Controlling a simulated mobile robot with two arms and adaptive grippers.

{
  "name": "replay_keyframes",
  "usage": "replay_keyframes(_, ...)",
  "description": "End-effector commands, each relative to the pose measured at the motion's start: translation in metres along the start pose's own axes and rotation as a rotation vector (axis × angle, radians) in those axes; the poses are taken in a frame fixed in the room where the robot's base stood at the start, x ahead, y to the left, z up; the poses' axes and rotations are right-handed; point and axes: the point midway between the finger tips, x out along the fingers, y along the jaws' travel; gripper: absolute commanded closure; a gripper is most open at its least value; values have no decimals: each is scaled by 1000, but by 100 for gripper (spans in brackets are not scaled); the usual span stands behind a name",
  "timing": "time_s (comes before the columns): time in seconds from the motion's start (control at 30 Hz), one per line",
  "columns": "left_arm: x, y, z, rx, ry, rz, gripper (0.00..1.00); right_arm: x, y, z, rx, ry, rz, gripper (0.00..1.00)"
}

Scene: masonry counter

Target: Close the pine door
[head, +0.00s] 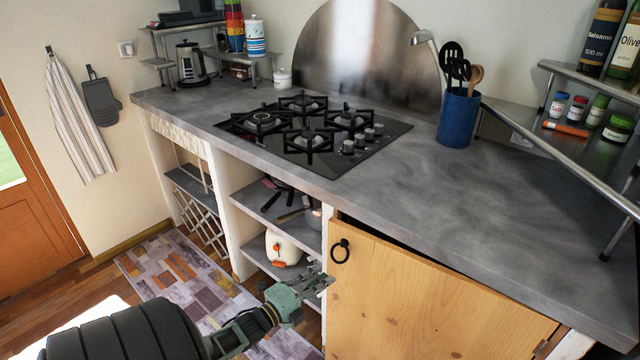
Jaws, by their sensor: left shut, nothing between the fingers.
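The pine door (430,305) is a light wood panel under the counter at the lower right. It has a black ring handle (340,251) near its upper left corner, and its hinge shows at the lower right. A dark gap runs along its top edge below the counter, so it looks slightly ajar. My left gripper (322,283) is shut and empty, in front of the open shelves, just left of the door's left edge and below the ring handle. I cannot tell whether it touches the door. My right gripper is not in view.
The grey counter (480,205) above holds a gas hob (312,130) and a blue utensil pot (459,118). Open shelves left of the door hold pans and a cream toaster (283,248). A patterned rug (185,270) lies on the floor. A metal rack (570,150) with jars stands at right.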

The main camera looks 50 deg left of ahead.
Motion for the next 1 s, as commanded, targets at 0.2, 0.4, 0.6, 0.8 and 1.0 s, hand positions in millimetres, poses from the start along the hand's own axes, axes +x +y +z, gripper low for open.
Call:
replay_keyframes(0.2, 2, 0, 1, -1, -6, 0, 100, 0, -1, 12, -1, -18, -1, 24)
replay_keyframes(0.4, 2, 0, 1, 0, -6, 0, 100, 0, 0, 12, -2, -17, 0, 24)
replay_keyframes(0.6, 1, 0, 1, 0, -5, 0, 100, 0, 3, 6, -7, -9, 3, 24)
replay_keyframes(0.8, -17, 2, 1, -1, -6, 3, 100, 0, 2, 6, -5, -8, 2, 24)
replay_keyframes(1.0, -59, 2, 1, -1, -6, 4, 100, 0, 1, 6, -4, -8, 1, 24)
